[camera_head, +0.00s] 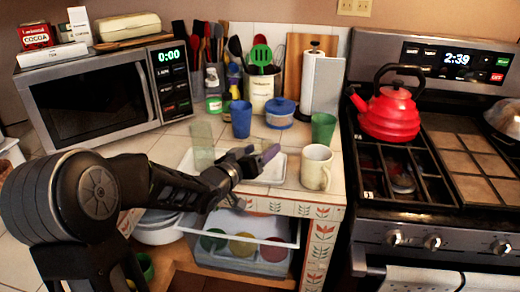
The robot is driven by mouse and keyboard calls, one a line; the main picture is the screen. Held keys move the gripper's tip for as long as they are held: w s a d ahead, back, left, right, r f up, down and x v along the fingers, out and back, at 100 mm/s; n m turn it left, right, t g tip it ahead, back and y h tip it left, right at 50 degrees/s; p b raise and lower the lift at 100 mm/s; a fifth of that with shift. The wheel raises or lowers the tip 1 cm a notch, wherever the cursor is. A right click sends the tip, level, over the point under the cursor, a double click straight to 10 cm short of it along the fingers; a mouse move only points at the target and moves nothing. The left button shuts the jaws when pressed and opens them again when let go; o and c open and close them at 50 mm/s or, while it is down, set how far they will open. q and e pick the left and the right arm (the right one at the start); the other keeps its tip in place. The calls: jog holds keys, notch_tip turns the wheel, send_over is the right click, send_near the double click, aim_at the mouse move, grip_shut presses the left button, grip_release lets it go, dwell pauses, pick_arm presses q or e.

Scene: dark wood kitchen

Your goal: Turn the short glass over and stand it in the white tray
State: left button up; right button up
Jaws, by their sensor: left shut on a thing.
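The white tray (272,177) lies on the tiled counter, partly hidden behind my left gripper and forearm. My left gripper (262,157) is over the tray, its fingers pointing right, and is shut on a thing. That thing is see-through or hidden by the fingers; I take it to be the short glass, but its outline and which way up it is cannot be made out. A taller clear, greenish glass (203,142) stands to the left of the gripper, at the tray's left part. My right gripper is not in view.
The microwave (105,95) is left; the stove with a red kettle (388,112) is right. An open drawer (240,228) is below.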

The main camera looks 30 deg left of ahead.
pick_arm(q)
jog(key=o, duration=1.7)
jog(key=shift+c, duration=0.2)
jog(key=shift+s, duration=0.1)
jog(key=s, duration=0.5)
jog(key=s+r, duration=0.1)
jog(key=s, duration=0.1)
jog(key=shift+s+a, duration=0.1)
jog(key=shift+s, duration=0.2)
jog(key=shift+s+f, duration=0.1)
